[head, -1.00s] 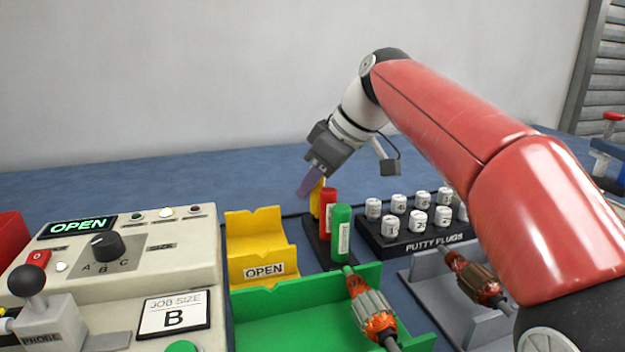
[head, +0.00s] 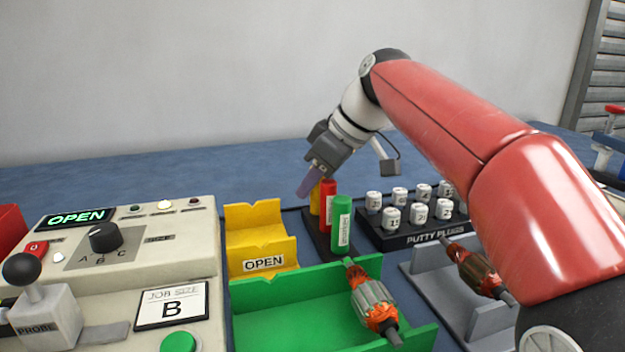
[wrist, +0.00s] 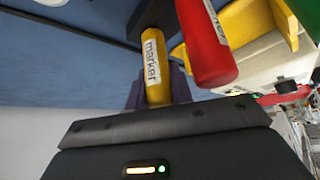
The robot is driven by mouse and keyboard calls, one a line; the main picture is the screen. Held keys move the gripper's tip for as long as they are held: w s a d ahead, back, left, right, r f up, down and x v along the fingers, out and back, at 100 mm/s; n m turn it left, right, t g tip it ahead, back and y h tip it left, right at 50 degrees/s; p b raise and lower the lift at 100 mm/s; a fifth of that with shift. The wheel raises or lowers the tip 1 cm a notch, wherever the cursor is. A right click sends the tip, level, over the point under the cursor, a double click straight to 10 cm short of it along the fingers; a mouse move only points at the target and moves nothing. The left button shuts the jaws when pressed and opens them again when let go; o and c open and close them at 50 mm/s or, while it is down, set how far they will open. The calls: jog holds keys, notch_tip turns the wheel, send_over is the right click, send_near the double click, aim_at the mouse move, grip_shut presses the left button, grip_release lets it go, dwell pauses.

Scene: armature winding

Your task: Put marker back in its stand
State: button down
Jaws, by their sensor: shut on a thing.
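A yellow marker (head: 315,203) stands upright behind a red marker (head: 328,208) and a green marker (head: 342,222) at the black stand (head: 312,238). In the wrist view the yellow marker (wrist: 152,68) shows its "marker" label, and its far end meets the dark stand. The red marker (wrist: 204,42) is close beside it. My gripper (head: 306,187) is shut on the yellow marker's upper part, with purple fingers around it. In the head view the red marker hides its lower end, so I cannot tell how deeply it sits.
A black putty plug rack (head: 400,240) stands to the right. A yellow bin (head: 262,245) is on the left, and a green tray (head: 285,325) with an armature (head: 370,298) is in front. A control panel (head: 170,245) fills the left. Blue tabletop behind is clear.

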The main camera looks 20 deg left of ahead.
jog(key=c, duration=1.1)
grip_release()
jog(key=shift+c, duration=0.2)
jog(key=p+v, duration=0.1)
jog(key=v, duration=0.6)
jog(key=shift+d+r+p, duration=0.2)
jog(key=shift+r+p, duration=0.1)
jog(key=shift+r, duration=0.05)
jog(key=shift+r+p, duration=0.25)
jog(key=shift+p, duration=0.15)
jog(key=shift+s, duration=0.15)
